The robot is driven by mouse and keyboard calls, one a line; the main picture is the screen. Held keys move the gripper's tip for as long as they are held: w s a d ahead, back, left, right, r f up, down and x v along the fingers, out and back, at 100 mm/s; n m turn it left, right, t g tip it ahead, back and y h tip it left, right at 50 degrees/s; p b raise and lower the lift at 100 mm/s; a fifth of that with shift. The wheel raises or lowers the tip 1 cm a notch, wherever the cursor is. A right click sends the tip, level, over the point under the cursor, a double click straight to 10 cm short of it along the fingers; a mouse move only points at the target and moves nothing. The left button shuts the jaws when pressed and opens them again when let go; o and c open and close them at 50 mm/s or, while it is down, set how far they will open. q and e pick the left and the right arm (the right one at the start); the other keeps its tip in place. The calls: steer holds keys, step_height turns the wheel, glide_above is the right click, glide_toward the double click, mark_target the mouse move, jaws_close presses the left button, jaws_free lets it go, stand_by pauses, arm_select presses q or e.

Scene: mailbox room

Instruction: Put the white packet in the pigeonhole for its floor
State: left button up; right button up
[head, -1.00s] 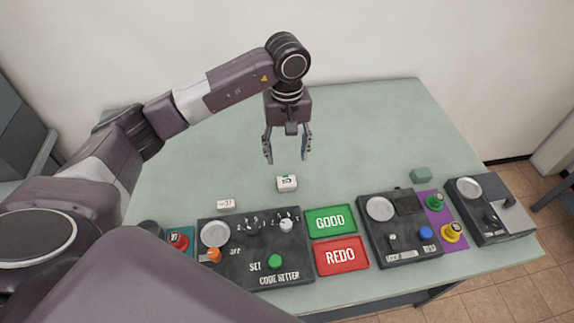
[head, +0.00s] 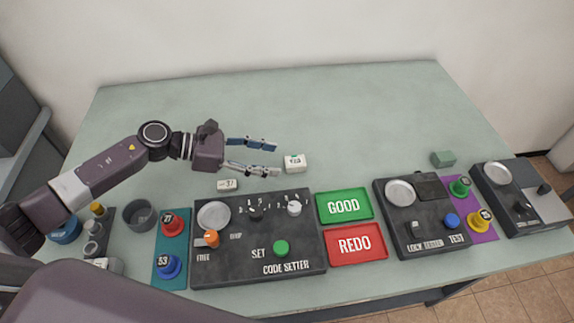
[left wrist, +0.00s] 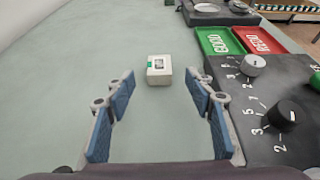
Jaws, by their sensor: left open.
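A small white box (head: 295,163) with a green and dark label lies on the pale green table, behind the code setter panel. It is the closest match to a white packet. It also shows in the left wrist view (left wrist: 159,70), centred just beyond the fingertips. My left gripper (head: 272,156) is open and empty, low over the table, its fingers pointing right at the box with a small gap. The fingers stand either side of the view in the left wrist view (left wrist: 160,92). No pigeonholes show. My right gripper is not in view.
A white tag (head: 229,185) marked 37 lies below my left gripper. The code setter (head: 300,255), green GOOD tray (head: 343,221), red REDO tray (head: 355,259) and lock tester (head: 418,195) line the front. The table's back is clear.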

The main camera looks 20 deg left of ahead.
mark_target(294, 161)
arm_select(q)
steer(key=p+x, duration=0.2)
steer(key=x, duration=0.4)
steer(key=shift+w+d, duration=0.25)
steer(key=shift+d, duration=0.1)
steer(key=shift+d+f, duration=0.15)
steer(key=shift+f, duration=0.05)
steer(key=shift+c, duration=0.6)
jaws_close()
steer(key=shift+r, duration=0.1)
